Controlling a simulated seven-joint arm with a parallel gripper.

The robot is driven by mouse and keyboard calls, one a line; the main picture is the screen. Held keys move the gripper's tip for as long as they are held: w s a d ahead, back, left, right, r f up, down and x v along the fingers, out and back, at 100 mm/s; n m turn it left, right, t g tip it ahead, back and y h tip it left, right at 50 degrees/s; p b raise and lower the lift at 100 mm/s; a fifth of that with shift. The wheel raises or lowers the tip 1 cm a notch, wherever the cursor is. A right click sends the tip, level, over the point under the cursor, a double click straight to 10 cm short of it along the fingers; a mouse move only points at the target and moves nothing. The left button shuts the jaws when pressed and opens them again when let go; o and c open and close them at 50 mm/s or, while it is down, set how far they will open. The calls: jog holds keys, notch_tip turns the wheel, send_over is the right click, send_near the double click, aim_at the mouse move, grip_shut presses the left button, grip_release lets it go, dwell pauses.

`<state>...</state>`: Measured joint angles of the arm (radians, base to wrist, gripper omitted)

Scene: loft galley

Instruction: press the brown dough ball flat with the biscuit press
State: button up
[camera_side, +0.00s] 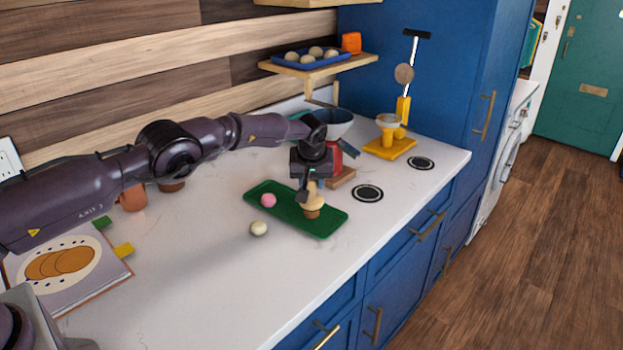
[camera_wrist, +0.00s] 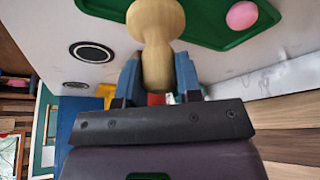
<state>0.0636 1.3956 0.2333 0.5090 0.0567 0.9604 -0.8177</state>
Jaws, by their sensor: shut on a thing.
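My gripper (camera_side: 309,188) is shut on the pale wooden biscuit press (camera_side: 314,202), which it holds upright over the right half of the green tray (camera_side: 327,223). The brown dough ball (camera_side: 312,214) shows just under the press; I cannot tell whether the two touch. In the wrist view, the blue fingertips (camera_wrist: 158,75) sit on both sides of the press (camera_wrist: 156,30), and the brown dough is hidden behind it. A pink dough ball (camera_side: 268,200) lies on the left part of the tray and also shows in the wrist view (camera_wrist: 241,15).
A cream ball (camera_side: 259,228) lies on the counter in front of the tray. A red object (camera_side: 338,160) and a wooden block (camera_side: 342,177) stand close behind my gripper. A yellow stand (camera_side: 390,147) is further right. The counter's front middle is clear.

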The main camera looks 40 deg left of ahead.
jog(key=shift+f, duration=1.35)
dwell(6.7)
